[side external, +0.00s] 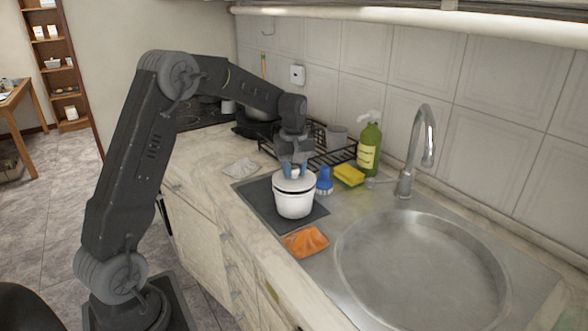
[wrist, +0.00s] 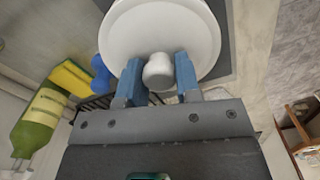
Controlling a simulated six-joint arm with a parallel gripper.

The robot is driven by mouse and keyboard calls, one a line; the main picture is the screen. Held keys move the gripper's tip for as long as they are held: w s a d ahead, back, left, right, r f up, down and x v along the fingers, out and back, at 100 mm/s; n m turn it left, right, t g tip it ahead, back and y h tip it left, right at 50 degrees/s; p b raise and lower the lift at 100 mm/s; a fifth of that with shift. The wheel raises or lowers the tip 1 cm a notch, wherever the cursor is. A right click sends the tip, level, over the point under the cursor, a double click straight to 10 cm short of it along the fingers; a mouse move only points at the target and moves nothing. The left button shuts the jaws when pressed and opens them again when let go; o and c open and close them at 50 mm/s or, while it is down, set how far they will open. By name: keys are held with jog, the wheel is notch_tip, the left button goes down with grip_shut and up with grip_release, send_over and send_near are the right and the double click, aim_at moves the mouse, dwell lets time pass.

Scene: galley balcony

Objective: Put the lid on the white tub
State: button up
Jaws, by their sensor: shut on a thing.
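The white tub (side external: 293,205) stands upright on a dark mat on the counter. The white lid (side external: 294,182) is over the tub's mouth; in the side view it looks close to level and at the rim, but I cannot tell whether it is fully seated. In the wrist view the lid (wrist: 188,35) is a large white disc that hides the tub. My gripper (side external: 294,173) is above the tub, pointing down. Its blue fingers (wrist: 158,75) are shut on the lid's white knob (wrist: 159,72).
A blue brush (side external: 324,182), a yellow sponge (side external: 349,175) and a green bottle (side external: 369,148) stand right of the tub. A black rack (side external: 330,155) is behind. An orange cloth (side external: 306,241) lies in front, by the sink (side external: 420,265). Bare dark mat (side external: 254,192) shows left of the tub.

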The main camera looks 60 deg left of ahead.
jog(key=shift+f, duration=0.3)
jog(key=shift+f, duration=0.35)
jog(key=o, duration=1)
